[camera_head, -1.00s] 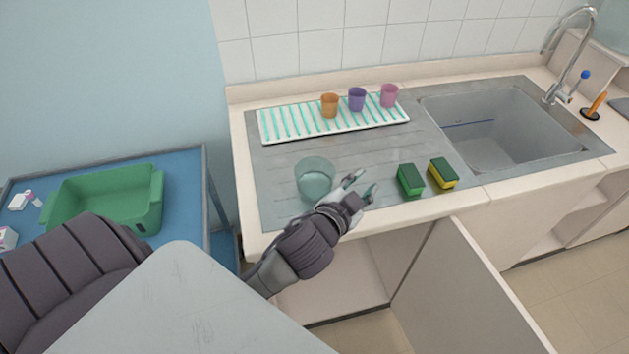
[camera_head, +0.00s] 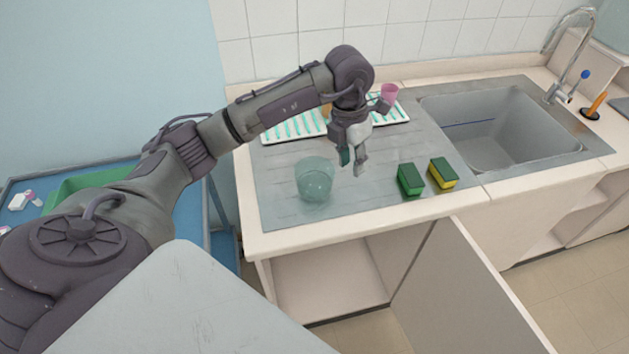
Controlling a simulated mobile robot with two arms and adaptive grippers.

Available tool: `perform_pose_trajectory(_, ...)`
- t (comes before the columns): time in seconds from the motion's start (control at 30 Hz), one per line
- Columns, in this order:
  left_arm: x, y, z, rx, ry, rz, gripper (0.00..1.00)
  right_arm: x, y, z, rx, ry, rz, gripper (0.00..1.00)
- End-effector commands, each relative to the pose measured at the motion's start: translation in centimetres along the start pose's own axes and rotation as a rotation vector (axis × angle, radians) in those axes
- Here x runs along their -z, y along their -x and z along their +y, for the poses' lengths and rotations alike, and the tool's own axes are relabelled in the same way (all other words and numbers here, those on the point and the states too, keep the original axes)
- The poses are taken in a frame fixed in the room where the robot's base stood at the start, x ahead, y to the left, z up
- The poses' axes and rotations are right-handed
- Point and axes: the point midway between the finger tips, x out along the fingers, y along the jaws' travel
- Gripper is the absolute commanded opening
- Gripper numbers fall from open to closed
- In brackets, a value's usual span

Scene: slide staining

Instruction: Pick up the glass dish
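The glass dish (camera_head: 314,180) is a clear, round, slightly teal vessel standing upright on the grey metal drainboard, near its front left. My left arm reaches in from the left, above and behind the dish. My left gripper (camera_head: 352,165) points down, just right of and behind the dish, apart from it in the picture. Its fingers look slightly parted with nothing between them. My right gripper is not in view.
A white striped rack (camera_head: 290,130) holds a pink cup (camera_head: 389,93); my arm mostly hides an orange cup. Green (camera_head: 410,181) and yellow-green (camera_head: 442,174) sponges lie right of the dish. The sink (camera_head: 490,130) is farther right. A cabinet door (camera_head: 470,290) hangs open below.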

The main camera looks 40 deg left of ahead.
Motion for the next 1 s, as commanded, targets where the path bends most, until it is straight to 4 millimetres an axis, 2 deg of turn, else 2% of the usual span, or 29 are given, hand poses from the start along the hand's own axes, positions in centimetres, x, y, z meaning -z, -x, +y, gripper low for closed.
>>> perform_pose_trajectory(0.03,0.3,0.8,1.7,-0.062,0.023,0.024,0.33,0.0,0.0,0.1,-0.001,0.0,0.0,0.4)
perform_pose_trajectory(0.17,1.0,1.3,3.8,-0.14,0.059,0.065,0.33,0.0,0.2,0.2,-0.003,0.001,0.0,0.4)
perform_pose_trajectory(0.27,1.2,0.1,4.2,-0.149,0.064,0.074,0.33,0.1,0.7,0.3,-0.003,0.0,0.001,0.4)
perform_pose_trajectory(0.53,1.6,-5.0,4.8,-0.145,0.062,0.072,0.33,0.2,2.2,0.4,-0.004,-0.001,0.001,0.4)
perform_pose_trajectory(0.77,1.7,-6.8,5.1,-0.144,0.061,0.068,0.33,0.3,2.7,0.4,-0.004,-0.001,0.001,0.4)
perform_pose_trajectory(0.87,2.1,-7.7,5.3,-0.144,0.061,0.072,0.33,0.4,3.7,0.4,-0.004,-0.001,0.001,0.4)
perform_pose_trajectory(1.0,2.6,-9.8,5.8,-0.143,0.061,0.072,0.33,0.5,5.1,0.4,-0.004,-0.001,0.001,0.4)
